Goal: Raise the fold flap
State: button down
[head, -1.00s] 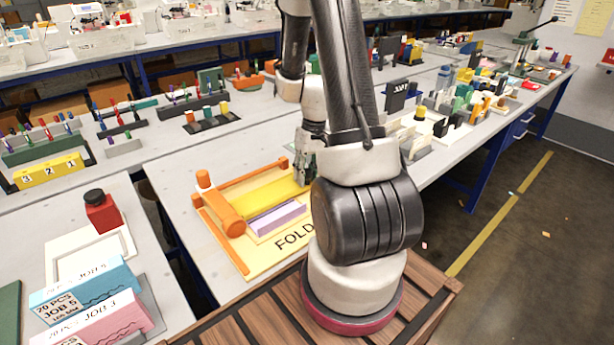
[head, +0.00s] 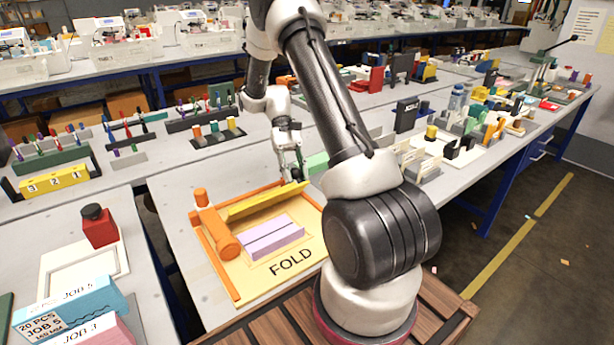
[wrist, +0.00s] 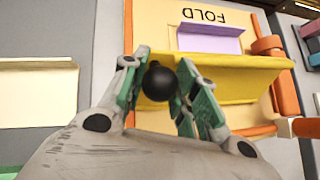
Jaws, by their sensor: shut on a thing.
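The yellow fold flap (head: 262,200) is tilted up at the back of the cream fold board marked FOLD (head: 290,285). In the wrist view the flap (wrist: 215,88) spans the area beyond my fingers. My gripper (head: 292,178) is at the flap's right end. In the wrist view my gripper (wrist: 162,66) is shut on a round black knob (wrist: 158,84) beside the flap. The knob's link to the flap is hidden. A lavender piece (head: 272,236) with a lengthwise crease lies on the board in front of the flap, apart from my gripper.
An orange roller (head: 218,232) and orange rails frame the board's left side. A red block with a black top (head: 99,226) stands on the left table. Marker racks (head: 200,122) stand behind. A pale green block (head: 316,163) sits just right of my gripper.

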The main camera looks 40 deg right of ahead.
jog(key=shift+w, duration=1.5)
jog(key=shift+w+f, duration=0.15)
jog(key=shift+w, duration=0.2)
jog(key=shift+a+f, duration=0.1)
jog(key=shift+f, duration=0.05)
jog(key=c, duration=1.1)
grip_release()
jog(key=v, duration=1.2)
